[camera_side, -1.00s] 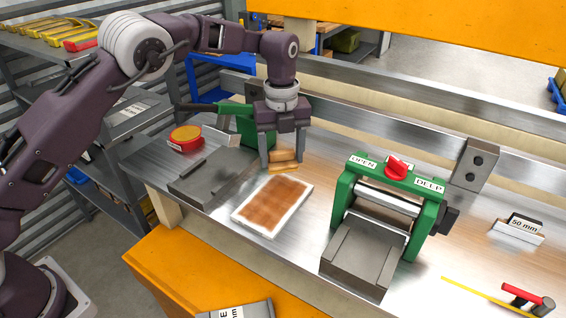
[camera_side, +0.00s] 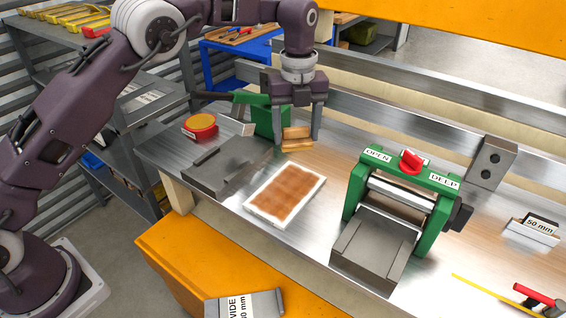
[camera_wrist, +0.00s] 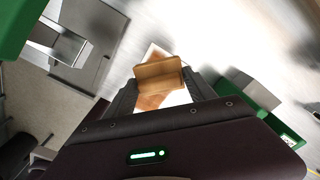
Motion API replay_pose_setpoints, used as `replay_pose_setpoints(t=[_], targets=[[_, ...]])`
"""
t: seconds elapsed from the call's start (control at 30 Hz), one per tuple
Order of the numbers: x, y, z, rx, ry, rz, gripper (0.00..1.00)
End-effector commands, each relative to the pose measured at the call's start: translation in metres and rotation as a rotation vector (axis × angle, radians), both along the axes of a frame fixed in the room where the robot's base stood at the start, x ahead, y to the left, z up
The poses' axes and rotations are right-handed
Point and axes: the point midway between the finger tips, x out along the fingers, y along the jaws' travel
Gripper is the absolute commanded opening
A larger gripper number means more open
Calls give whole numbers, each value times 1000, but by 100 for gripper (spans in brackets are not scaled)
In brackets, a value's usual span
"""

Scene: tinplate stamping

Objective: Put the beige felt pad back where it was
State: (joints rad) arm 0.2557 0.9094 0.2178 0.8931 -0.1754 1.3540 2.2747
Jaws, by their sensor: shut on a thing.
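My gripper (camera_side: 297,146) is shut on a tan, two-part block, which I take for the beige felt pad (camera_side: 297,134). In the side view it hangs between the fingers, just behind a white-edged plate with a brown face (camera_side: 253,213). In the wrist view the pad (camera_wrist: 158,72) shows its tan top and upright back, held between the dark fingertips (camera_wrist: 158,88). The plate (camera_wrist: 152,101) lies partly hidden beneath it. The pad appears off the bench, but its height is hard to judge.
A green-framed roller press (camera_side: 410,172) stands right of the plate. A grey flat-bedded tool (camera_side: 215,168) with a green part and a red-rimmed round tin (camera_side: 200,126) are on the left. Bare bench lies between plate and press.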

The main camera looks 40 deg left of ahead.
Motion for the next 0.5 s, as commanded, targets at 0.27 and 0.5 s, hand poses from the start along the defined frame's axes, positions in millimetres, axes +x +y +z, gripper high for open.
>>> replay_pose_setpoints(t=[0.27, 0.5], targets=[[-3, 6, 9, 4, -3, 81, 31], [-27, 46, 63, 25, -19, 697, 31]])
